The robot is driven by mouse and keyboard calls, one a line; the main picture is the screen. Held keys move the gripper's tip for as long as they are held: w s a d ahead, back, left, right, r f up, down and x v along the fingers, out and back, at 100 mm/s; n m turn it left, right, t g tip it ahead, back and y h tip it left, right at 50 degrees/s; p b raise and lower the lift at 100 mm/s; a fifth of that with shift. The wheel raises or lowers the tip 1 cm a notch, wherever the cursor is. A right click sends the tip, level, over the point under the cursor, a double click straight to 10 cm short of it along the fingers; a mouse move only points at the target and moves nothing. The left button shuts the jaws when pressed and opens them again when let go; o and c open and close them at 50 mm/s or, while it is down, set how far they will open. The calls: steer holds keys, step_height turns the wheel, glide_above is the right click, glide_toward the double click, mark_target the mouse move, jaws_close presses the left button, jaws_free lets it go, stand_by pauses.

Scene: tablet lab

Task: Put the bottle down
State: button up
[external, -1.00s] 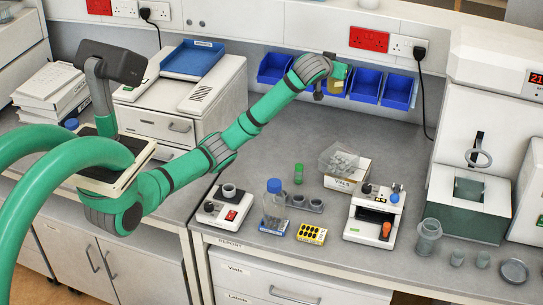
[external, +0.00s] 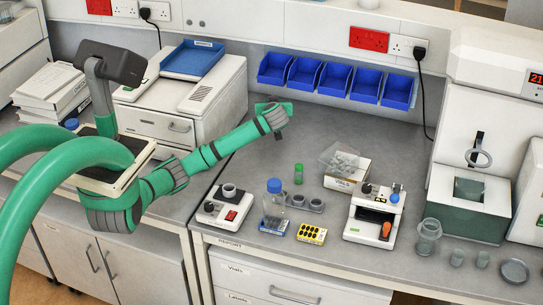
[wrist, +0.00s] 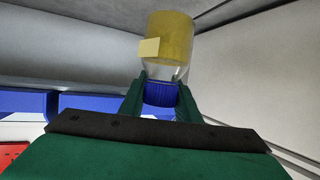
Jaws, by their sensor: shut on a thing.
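My gripper (wrist: 161,92) is shut on the blue cap of a clear bottle (wrist: 170,38) with yellow contents and a small pale label. In the wrist view the bottle extends away from the fingers, beyond the cap. In the external view my gripper (external: 276,108) is at the back of the bench near the beige cabinet. The held bottle is hidden there behind my wrist, and I cannot tell whether its base touches the bench (external: 240,165).
Blue bins (external: 334,78) hang on the wall to the right of my gripper. A beige cabinet (external: 185,95) stands to its left. A blue-capped clear bottle (external: 273,205), a green-capped vial (external: 298,173) and a vials box (external: 347,176) stand further forward. Grey bench between is clear.

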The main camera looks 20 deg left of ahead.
steer(key=shift+f, duration=3.95)
steer(key=shift+f, duration=0.15)
steer(key=o, duration=1.2)
steer(key=v, duration=0.5)
steer(key=shift+s+d+r, duration=0.1)
steer(key=shift+s+r, duration=0.05)
steer(key=shift+r, duration=0.2)
step_height(320, 180, up, 7)
steer(key=shift+f, duration=0.2)
